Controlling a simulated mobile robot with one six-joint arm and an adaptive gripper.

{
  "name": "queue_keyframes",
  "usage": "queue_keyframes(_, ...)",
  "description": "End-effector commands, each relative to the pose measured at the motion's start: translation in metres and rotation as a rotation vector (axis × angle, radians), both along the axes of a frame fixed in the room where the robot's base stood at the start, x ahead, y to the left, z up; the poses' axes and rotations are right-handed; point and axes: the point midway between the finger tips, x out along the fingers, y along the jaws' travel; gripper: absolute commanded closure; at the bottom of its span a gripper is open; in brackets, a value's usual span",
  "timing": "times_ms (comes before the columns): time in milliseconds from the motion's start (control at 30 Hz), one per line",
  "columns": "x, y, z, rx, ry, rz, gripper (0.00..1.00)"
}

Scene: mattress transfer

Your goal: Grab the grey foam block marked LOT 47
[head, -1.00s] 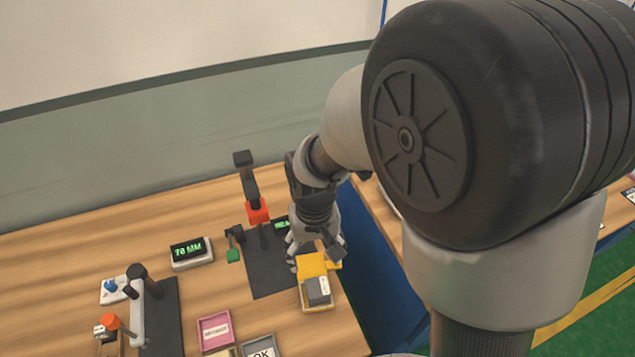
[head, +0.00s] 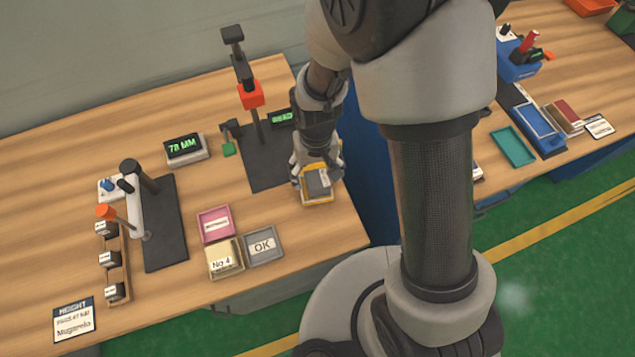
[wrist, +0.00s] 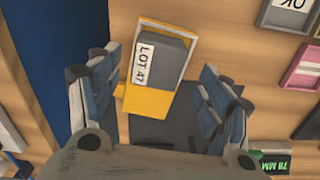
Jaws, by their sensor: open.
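The grey foam block (head: 318,184) sits in a yellow holder (head: 308,201) near the front right of the left table. In the wrist view, the block (wrist: 166,60) lies in the yellow holder (wrist: 146,103), with its white LOT 47 label on its left side. My gripper (head: 312,170) is over the holder in the head view. In the wrist view, my gripper (wrist: 160,64) is open and empty, with one finger on each side of the block and holder. I cannot tell the exact height between fingertips and block.
A dark press stand with a red head (head: 250,95) stands behind my gripper. A pink tray (head: 215,225), a grey OK tray (head: 264,245) and a No 4 box (head: 224,258) are to the left. The table edge is close on the right.

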Motion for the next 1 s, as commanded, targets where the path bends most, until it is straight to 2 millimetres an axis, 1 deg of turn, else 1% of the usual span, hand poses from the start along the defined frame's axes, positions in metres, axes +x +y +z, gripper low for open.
queue_keyframes(33,-0.001,-0.003,-0.013,-0.002,0.004,-0.001,0.28)
queue_keyframes(100,-0.001,-0.004,-0.024,-0.002,0.004,0.000,0.28)
queue_keyframes(200,-0.001,-0.003,-0.035,-0.001,0.003,0.001,0.28)
queue_keyframes(433,0.000,-0.003,-0.035,0.000,0.001,0.001,0.28)
queue_keyframes(1000,0.000,-0.003,-0.035,0.000,0.001,0.001,0.66)
